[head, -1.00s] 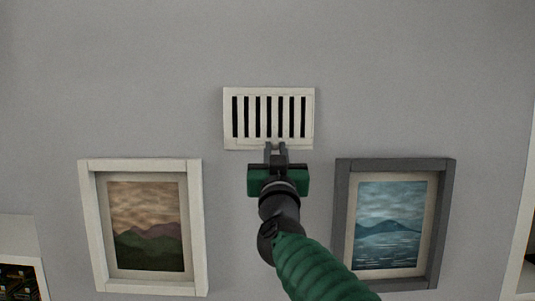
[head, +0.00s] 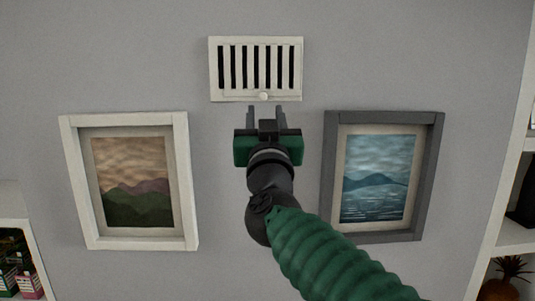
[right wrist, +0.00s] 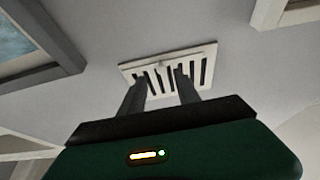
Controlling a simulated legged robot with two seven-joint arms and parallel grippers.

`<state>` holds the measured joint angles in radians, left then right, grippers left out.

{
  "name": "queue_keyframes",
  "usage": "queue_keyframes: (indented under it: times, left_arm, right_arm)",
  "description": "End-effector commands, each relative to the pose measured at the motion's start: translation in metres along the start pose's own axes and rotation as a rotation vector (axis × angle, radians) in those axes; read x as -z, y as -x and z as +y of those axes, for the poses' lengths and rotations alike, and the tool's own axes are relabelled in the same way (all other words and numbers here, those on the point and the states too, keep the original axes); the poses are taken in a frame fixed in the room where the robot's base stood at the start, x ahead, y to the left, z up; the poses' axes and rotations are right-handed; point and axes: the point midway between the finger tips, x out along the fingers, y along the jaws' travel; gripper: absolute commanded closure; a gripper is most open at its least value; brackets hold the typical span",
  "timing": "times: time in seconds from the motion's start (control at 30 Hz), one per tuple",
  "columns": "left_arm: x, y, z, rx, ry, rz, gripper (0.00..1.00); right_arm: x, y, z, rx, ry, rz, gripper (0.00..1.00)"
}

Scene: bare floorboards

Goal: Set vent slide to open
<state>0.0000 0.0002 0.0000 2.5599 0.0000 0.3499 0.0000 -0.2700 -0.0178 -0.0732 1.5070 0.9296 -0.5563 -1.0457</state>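The white wall vent (head: 255,42) is in the upper middle of the head view, with dark slots showing between its slats. A small pale knob (head: 264,96) sits on its lower edge, a little right of the middle. The vent also shows in the right wrist view (right wrist: 203,50), beyond the fingertips. My right gripper (head: 266,112) is just below the vent, apart from the knob. Its two fingers are spread with nothing between them; they also show in the right wrist view (right wrist: 162,88). My left gripper is not in view.
A white-framed mountain picture (head: 143,180) hangs at the lower left and a grey-framed sea picture (head: 375,180) at the lower right. Shelves stand at the left edge (head: 12,205) and right edge (head: 512,236). The wall around the vent is clear.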

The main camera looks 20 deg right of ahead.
Motion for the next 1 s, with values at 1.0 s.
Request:
queue_keyframes:
  times: [1.0]
  left_arm:
    - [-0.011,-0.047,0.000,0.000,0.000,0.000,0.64]
  right_arm:
    - [-0.019,0.110,-0.005,0.021,0.009,-0.018,0.61]
